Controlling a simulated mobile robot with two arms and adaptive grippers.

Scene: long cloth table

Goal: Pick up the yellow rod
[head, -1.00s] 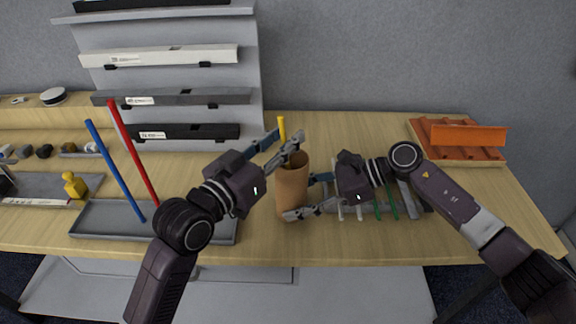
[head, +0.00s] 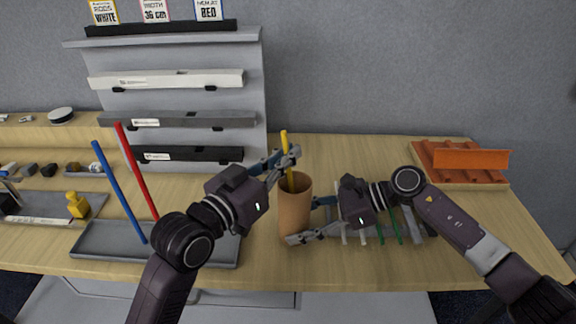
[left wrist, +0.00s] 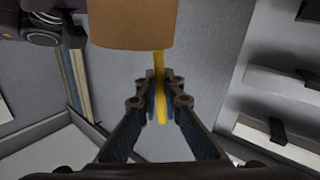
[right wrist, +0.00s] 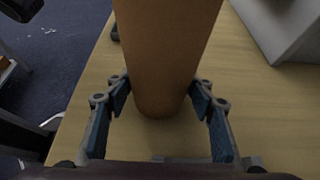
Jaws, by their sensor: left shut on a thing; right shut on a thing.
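The yellow rod (head: 285,143) stands nearly upright in a brown cylindrical cup (head: 295,212), its top sticking out above the rim. My left gripper (head: 285,163) is shut on the rod just above the rim. In the left wrist view the rod (left wrist: 160,85) lies between the two fingers (left wrist: 160,105), next to the cup (left wrist: 133,25). My right gripper (head: 307,218) is shut around the lower part of the cup. In the right wrist view the cup (right wrist: 165,60) is between its fingers (right wrist: 160,97). The rod's lower part is hidden inside the cup.
A grey tray (head: 205,252) with a blue rod (head: 121,192) and a red rod (head: 137,172) is at left. A grey rack (head: 180,80) stands behind. Green and white sticks (head: 383,226) lie beneath my right arm. An orange holder (head: 460,162) is at the back right.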

